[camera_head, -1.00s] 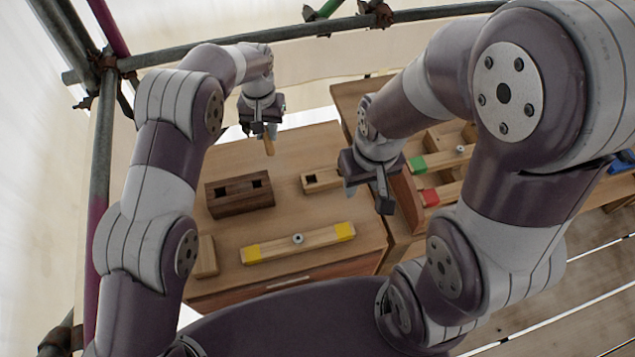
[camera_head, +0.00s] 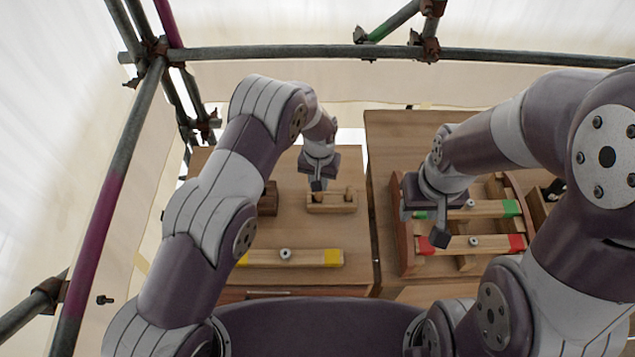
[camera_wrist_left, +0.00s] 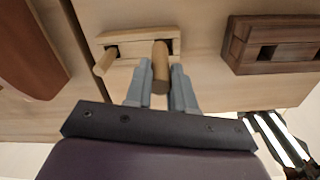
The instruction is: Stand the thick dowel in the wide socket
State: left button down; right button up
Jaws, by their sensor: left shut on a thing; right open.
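My left gripper (camera_head: 317,185) is at the left end of the light wooden block (camera_head: 332,208). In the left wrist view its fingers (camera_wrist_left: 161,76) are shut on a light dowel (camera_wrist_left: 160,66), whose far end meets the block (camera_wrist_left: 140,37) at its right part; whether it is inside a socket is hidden. A second dowel (camera_wrist_left: 104,62) stands in the block's other socket; it also shows in the head view (camera_head: 350,193). My right gripper (camera_head: 424,222) is open above the rack with green and red ends.
A dark block with two square sockets (camera_wrist_left: 236,54) lies beside the light block. A yellow-ended bar (camera_head: 300,258) lies nearer me. The rack (camera_head: 407,240) on the right holds bars with green (camera_head: 511,207) and red (camera_head: 517,242) ends. Scaffold pipes (camera_head: 300,53) run behind.

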pick_arm(q)
jog(key=f, duration=0.1)
jog(key=f+p, duration=0.2)
jog(key=f, duration=0.1)
jog(key=shift+w+a, duration=0.3)
jog(key=shift+a, duration=0.1)
jog(key=shift+f, duration=0.3)
jog(key=shift+d+f, duration=0.1)
jog(key=shift+f, duration=0.1)
jog(key=c, duration=1.3)
grip_release()
jog(key=o, duration=0.3)
jog(key=shift+o, duration=0.2)
jog(key=shift+r, duration=0.1)
